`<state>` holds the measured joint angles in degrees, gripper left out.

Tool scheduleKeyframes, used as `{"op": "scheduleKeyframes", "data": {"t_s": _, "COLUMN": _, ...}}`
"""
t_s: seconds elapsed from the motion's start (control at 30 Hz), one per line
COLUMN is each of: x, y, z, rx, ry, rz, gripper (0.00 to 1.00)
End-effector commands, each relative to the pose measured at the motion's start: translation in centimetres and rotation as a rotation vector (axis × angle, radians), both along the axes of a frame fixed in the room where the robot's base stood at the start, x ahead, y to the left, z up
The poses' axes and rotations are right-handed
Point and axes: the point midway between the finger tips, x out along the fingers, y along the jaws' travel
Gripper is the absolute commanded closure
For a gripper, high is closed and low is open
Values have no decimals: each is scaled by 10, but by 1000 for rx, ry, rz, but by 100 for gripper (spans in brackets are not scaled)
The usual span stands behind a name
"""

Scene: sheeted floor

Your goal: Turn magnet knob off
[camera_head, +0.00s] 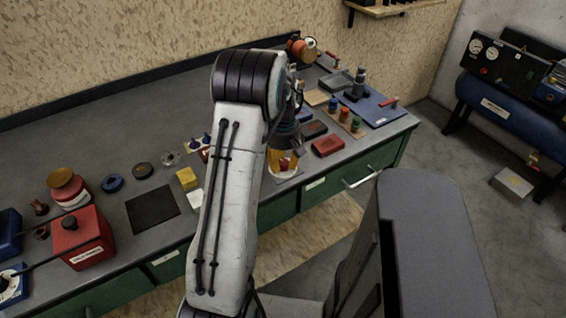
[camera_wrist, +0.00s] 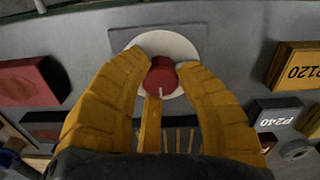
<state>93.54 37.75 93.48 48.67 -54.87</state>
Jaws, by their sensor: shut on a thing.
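The magnet knob (camera_wrist: 161,77) is a red round knob with a short pale line on its near edge.
A red block (camera_head: 327,146) lies just right of my gripper. A yellow P120 block (camera_wrist: 298,66) and a dark P240 block (camera_wrist: 278,114) show right in the wrist view. A wooden rack of small coloured pots (camera_head: 345,118) and a blue board (camera_head: 372,106) stand further right.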

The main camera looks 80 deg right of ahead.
Motion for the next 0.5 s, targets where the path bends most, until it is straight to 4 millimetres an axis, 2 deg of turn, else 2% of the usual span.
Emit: {"op": "scheduleKeyframes", "data": {"t_s": 0.5, "x": 0, "y": 4, "z": -4, "rx": 16, "ry": -1, "rz": 43, "gripper": 100}}
